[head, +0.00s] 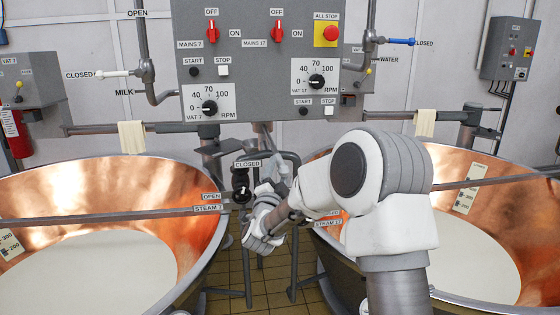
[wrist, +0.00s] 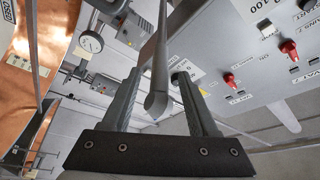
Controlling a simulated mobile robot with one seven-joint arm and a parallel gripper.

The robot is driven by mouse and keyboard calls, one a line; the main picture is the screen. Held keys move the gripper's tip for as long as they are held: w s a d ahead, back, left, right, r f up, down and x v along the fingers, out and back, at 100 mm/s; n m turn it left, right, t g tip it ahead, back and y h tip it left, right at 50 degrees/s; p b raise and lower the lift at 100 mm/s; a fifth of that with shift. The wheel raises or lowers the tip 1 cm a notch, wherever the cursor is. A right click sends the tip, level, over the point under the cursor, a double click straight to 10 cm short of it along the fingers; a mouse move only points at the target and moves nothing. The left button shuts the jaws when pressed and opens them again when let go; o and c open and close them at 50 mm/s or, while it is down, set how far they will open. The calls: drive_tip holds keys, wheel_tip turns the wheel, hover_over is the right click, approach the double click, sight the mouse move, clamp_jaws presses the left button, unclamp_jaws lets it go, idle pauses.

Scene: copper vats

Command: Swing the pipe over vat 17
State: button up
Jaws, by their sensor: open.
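Vat 17 is the copper vat (head: 512,195) on the right, with pale liquid inside; a STEAM 17 label is at its near left rim. My gripper (head: 272,184) is between the two vats, below the control panel, partly hidden by my own wrist and arm. In the wrist view, my gripper (wrist: 158,82) is open. A grey pipe (wrist: 159,65) with a blunt rounded end shows between its two fingers. I cannot tell whether they touch it. In the head view, the pipe is hard to make out behind my wrist.
The left copper vat (head: 60,190) also holds pale liquid. The control panel (head: 262,62) hangs above the gap, with a milk pipe (head: 148,72) at left and a water pipe (head: 370,50) at right. Grey bars cross both vats. Valve pipework (head: 241,182) stands close beside my gripper.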

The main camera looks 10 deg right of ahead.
drive_tip(key=shift+x, duration=1.85)
clamp_jaws()
